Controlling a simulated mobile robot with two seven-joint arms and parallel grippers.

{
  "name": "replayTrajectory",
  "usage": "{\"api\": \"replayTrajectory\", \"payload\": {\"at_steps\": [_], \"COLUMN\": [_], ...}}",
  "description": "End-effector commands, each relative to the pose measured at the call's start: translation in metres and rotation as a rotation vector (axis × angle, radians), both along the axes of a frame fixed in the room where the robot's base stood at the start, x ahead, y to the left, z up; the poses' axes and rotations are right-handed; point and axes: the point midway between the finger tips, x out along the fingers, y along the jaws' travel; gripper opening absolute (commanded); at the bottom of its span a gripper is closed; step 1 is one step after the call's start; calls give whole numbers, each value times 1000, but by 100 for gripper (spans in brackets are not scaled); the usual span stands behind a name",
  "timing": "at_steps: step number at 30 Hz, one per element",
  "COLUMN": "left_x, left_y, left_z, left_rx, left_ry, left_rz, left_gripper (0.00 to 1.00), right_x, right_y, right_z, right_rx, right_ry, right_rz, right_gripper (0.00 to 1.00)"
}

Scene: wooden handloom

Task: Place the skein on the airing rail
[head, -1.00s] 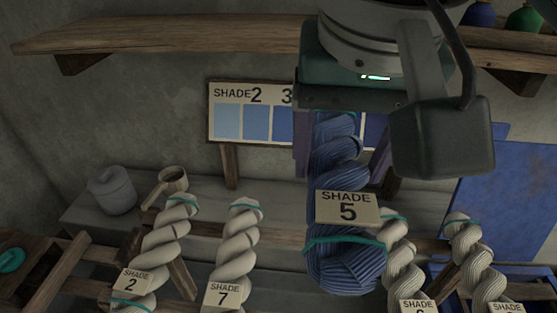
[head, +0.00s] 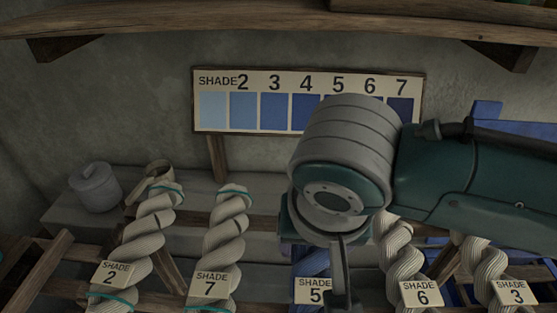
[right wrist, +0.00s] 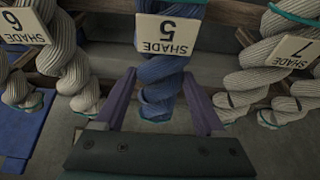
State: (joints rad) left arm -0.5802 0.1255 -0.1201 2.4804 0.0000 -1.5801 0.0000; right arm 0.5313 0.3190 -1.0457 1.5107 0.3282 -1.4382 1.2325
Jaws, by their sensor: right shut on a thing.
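The blue twisted skein tagged SHADE 5 (head: 312,262) hangs upright in the head view, mostly hidden behind my right arm. My right gripper (right wrist: 160,88) is shut on it; in the right wrist view the two purple fingers flank the blue skein (right wrist: 160,72). The wooden airing rail (head: 268,222) runs across behind the hanging skeins. The blue skein is between the white skeins tagged 7 (head: 225,240) and 6 (head: 400,245), level with them. Whether it rests on the rail is hidden. My left gripper is out of view.
White skeins tagged 2 (head: 148,235) and 3 (head: 485,260) hang at the left and right. A shade board (head: 228,73) is on the wall. A shelf (head: 200,18) crosses above.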

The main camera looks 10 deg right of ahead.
Motion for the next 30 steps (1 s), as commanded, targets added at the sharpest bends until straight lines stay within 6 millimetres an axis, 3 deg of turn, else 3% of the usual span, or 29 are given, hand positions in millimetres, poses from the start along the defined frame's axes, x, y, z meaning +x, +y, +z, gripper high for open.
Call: {"api": "replayTrajectory", "payload": {"at_steps": [8,9,16,25,30], "left_x": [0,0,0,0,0], "left_y": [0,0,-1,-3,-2], "left_z": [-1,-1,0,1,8], "left_rx": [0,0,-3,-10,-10], "left_ry": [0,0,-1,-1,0], "left_rz": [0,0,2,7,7], "left_gripper": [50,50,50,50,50], "right_x": [0,0,0,0,-6], "right_y": [0,0,0,0,3], "right_z": [-2,-3,-2,2,25], "right_rx": [1,1,0,-1,4], "right_ry": [0,0,0,-1,-1], "right_rz": [0,0,1,1,3], "right_gripper": [7,73,99,100,100]}}
